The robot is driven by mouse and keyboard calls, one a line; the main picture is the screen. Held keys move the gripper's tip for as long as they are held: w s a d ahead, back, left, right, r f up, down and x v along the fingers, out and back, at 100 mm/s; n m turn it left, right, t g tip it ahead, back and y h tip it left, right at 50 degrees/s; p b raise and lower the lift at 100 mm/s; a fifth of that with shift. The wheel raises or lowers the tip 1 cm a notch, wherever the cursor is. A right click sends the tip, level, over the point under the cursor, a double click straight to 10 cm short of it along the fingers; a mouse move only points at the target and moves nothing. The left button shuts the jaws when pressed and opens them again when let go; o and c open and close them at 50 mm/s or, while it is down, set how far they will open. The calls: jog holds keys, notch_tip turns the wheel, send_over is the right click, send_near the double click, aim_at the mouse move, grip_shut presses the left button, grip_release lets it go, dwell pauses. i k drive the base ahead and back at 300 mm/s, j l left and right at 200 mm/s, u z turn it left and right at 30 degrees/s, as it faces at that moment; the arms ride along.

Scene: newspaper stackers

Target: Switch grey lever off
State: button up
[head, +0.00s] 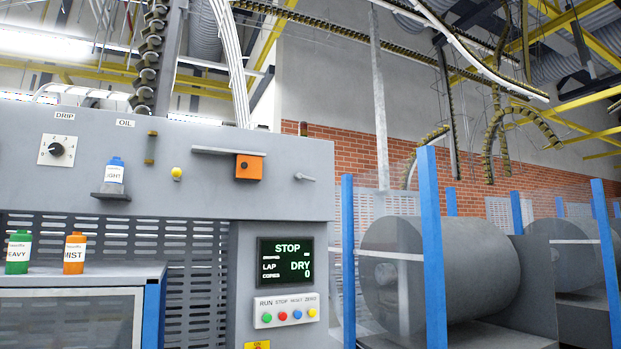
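A small grey lever (305,178) sits on the grey machine panel, right of an orange box. It slants slightly down to the right. A longer grey bar (222,151) runs level along the panel and reaches over the top of the orange box (249,167). I cannot tell from the picture which of the two is the lever meant. No on or off marking is readable beside either one. A display (285,261) below reads STOP, LAP, DRY, COPIES 0. My gripper is not in view.
A dial (57,149) under a DRIP label and a LIGHT bottle (113,173) on a small ledge are at left. HEAVY (18,252) and MIST (75,253) bottles stand on a cabinet. Coloured buttons (286,312) sit below the display. Blue posts (431,245) and large rolls (440,265) stand right.

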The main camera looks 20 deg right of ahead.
aim_at(299, 176)
jog(key=i+j+z, duration=0.15)
jog(key=i, duration=0.3)
jog(key=i+j+z, duration=0.15)
jog(key=i, duration=0.3)
